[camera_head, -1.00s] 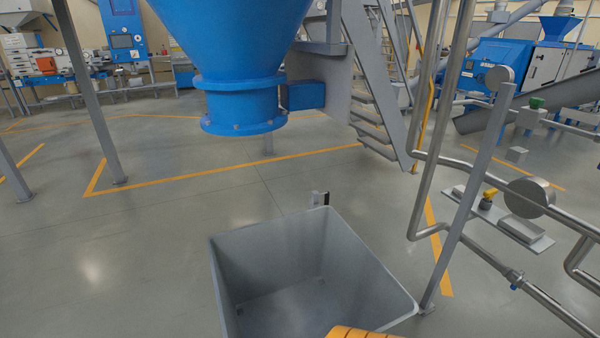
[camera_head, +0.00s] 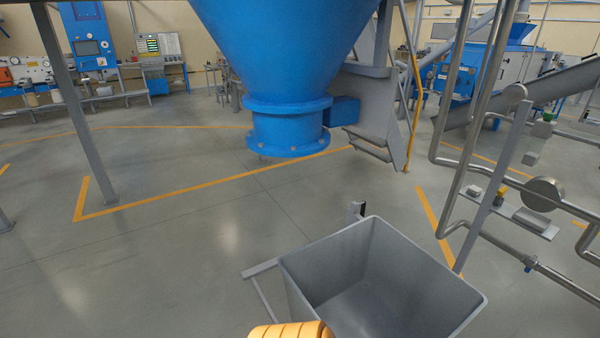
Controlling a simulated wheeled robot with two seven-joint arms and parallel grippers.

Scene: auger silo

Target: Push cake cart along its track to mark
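The cake cart appears to be the open grey bin (camera_head: 309,306) at the bottom, right of centre. It stands upright and its visible inside is empty. A grey bar frame (camera_head: 260,269) sticks out low on its left side. The cart's wheels and track are hidden or out of frame. I cannot make out which mark is meant; yellow floor lines show beyond and right of the cart. An orange ribbed piece (camera_head: 290,331) shows at the bottom edge, left of the cart; I cannot tell what it belongs to. Neither gripper shows.
A blue silo cone (camera_head: 285,45) with a flanged outlet hangs beyond the cart. Steel pipes (camera_head: 445,130) and a leaning grey post (camera_head: 497,180) stand on the right. The floor on the left is clear.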

